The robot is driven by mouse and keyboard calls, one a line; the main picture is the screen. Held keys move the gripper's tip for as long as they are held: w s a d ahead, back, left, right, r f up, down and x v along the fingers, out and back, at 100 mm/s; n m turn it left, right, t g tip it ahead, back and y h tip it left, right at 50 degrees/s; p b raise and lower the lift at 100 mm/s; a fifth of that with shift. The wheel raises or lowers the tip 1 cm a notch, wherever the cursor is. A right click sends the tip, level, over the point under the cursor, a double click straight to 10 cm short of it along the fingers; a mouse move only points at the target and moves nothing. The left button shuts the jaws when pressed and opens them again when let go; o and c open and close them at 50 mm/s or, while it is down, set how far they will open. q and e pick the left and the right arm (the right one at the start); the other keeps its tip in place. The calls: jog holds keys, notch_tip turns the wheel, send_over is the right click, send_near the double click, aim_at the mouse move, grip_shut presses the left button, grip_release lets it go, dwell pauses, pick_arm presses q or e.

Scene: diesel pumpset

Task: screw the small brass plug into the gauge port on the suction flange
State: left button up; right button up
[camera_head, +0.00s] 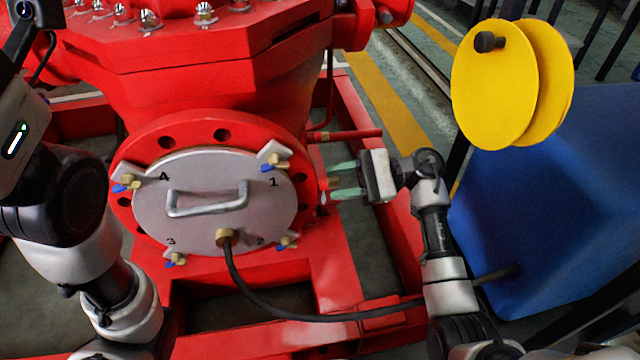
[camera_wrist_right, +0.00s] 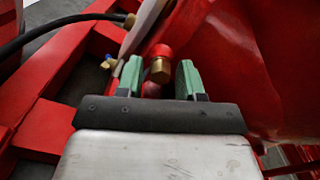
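The small brass plug (camera_head: 334,183) sits at the red gauge port on the right side of the red suction flange (camera_head: 216,134). In the right wrist view, the brass plug (camera_wrist_right: 160,72) lies against the end of the red port stub (camera_wrist_right: 161,51); how deep it is screwed in cannot be told. My right gripper (camera_head: 344,181) reaches in from the right. Its two green fingers stand on either side of the plug, with a visible gap on each side, so it is open and not touching it. My left arm shows at the left; its fingers are not in view.
A grey cover (camera_head: 215,225) with a handle and several brass clamps closes the flange. A black hose (camera_head: 262,303) runs from its brass fitting toward the right, beneath my right arm. A red pipe (camera_head: 355,133) lies just above my right gripper. A blue tank (camera_head: 550,200) stands at right.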

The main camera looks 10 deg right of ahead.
jog(key=shift+b, duration=0.65)
dwell(0.8)
dwell(0.4)
grip_shut()
